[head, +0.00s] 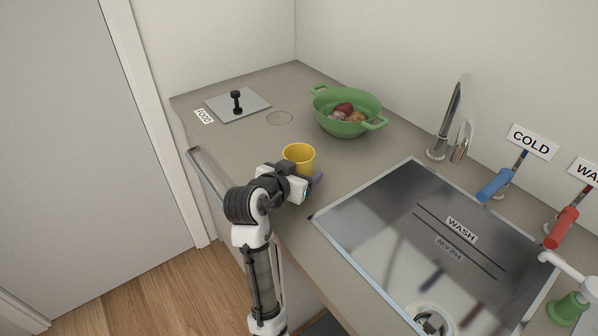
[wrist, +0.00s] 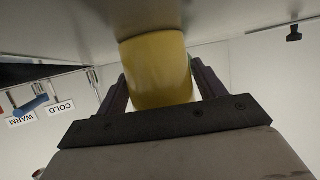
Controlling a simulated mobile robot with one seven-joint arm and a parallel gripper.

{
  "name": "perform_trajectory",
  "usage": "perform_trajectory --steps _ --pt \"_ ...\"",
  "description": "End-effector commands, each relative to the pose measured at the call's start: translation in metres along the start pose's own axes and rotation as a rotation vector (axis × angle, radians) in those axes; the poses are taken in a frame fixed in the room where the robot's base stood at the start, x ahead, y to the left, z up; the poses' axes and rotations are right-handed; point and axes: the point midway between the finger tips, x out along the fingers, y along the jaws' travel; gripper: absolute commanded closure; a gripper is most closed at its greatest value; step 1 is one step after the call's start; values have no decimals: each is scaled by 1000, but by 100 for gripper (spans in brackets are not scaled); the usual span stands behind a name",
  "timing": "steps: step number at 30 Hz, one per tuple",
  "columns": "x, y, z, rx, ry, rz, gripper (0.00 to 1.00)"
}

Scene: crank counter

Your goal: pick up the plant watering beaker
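The plant watering beaker, a plain yellow cup (head: 299,156), stands upright on the counter in the head view, left of the sink. My gripper (head: 308,178) is low at its near side, level and pointing at it, and hides its lower part. In the wrist view, which is upside down, the yellow beaker (wrist: 157,70) fills the space between the two dark fingers of my gripper (wrist: 159,75). One finger is on each side of it, with narrow light gaps showing near the palm. The gripper looks open around the beaker, which rests on the counter.
A green colander (head: 346,112) with produce stands behind the beaker. A grey lid with a black knob (head: 237,103) lies at back left by a FOOD label. The sink (head: 400,225) is at right, with a faucet (head: 449,122) and blue (head: 495,185) and red (head: 562,228) levers.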

Motion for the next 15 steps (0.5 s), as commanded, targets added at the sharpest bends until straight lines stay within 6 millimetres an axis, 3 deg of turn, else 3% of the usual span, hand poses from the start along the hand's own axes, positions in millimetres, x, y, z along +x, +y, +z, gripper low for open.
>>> perform_trajectory --steps 2,9,15 --pt "0 0 0 0 0 0 42" --pt "0 0 0 0 0 0 73" --pt "-1 0 -1 1 2 0 73"
